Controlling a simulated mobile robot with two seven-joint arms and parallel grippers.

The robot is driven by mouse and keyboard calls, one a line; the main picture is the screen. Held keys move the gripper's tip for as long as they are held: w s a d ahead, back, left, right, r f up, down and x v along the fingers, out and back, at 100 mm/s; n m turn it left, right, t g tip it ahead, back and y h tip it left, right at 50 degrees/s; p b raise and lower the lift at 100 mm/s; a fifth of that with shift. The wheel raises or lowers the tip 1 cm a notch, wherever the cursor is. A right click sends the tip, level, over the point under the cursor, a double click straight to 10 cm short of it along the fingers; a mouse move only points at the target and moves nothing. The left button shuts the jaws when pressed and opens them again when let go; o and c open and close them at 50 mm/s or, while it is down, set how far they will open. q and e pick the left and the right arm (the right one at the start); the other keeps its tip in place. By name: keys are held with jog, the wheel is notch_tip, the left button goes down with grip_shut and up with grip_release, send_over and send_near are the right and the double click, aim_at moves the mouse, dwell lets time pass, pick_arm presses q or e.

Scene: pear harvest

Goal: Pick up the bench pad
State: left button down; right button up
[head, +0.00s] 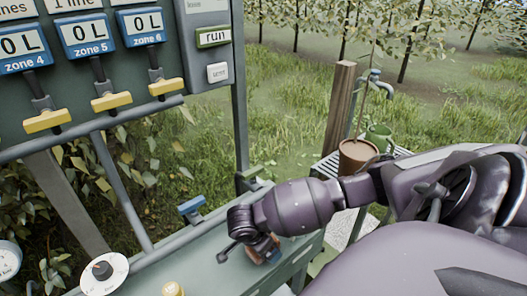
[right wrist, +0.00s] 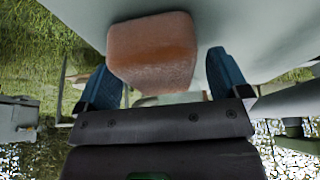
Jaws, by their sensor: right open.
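The bench pad appears to be the orange-brown, rounded block (right wrist: 152,48), seen close up in the right wrist view against the grey-green bench surface. My right gripper (right wrist: 160,65) has its two blue fingers apart, one to each side of the block, with a visible gap on the right; contact on the left cannot be told. In the head view the right gripper (head: 270,257) is low over the bench top (head: 215,255), and a small orange-brown part of the pad (head: 261,244) shows beside it, mostly hidden by my arm. My left gripper is not in view.
A panel with blue zone labels and yellow levers (head: 111,101) stands behind the bench at left. Pots (head: 357,155) and a tap (head: 376,84) stand behind.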

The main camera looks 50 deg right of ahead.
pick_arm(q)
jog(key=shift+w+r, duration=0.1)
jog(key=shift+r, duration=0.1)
pick_arm(e)
jog(key=c, duration=1)
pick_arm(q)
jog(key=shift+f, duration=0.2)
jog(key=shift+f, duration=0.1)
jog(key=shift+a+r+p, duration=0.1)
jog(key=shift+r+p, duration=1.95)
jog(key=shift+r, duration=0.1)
pick_arm(e)
jog(key=shift+r, duration=10.2)
